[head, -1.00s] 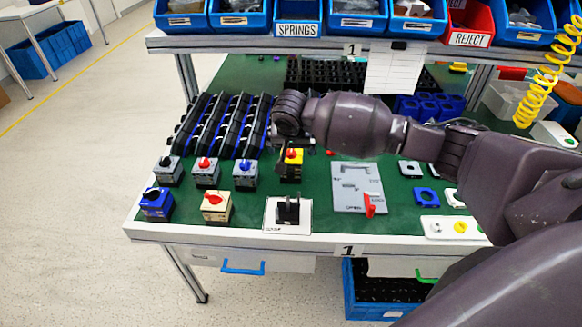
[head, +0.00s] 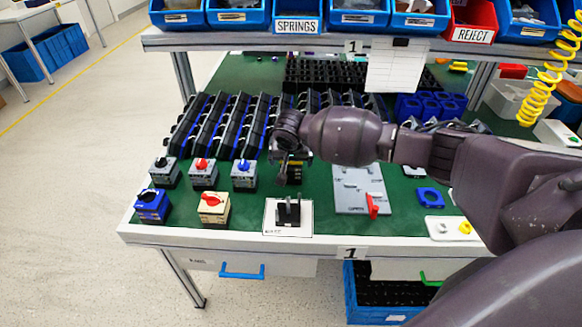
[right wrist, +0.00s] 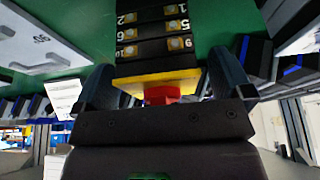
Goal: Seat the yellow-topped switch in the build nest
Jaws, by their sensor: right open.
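The yellow-topped switch (head: 294,175) stands on the green table top, mostly hidden behind my right gripper (head: 286,165) in the head view. In the right wrist view its yellow plate (right wrist: 128,79), red knob and black body with numbered terminals show. There my right gripper (right wrist: 165,85) is open, with one finger on each side of the yellow top and knob; I cannot tell if they touch. The build nest (head: 289,212), a black upright fixture on a white plate, stands nearer the table's front edge and looks empty. My left gripper is not in view.
Grey switches (head: 203,174), a blue switch (head: 152,205) and a cream switch (head: 214,207) stand to the left. Black racks (head: 222,125) lie behind. A grey panel with a red lever (head: 361,188) is at the right. Bare green table surrounds the nest.

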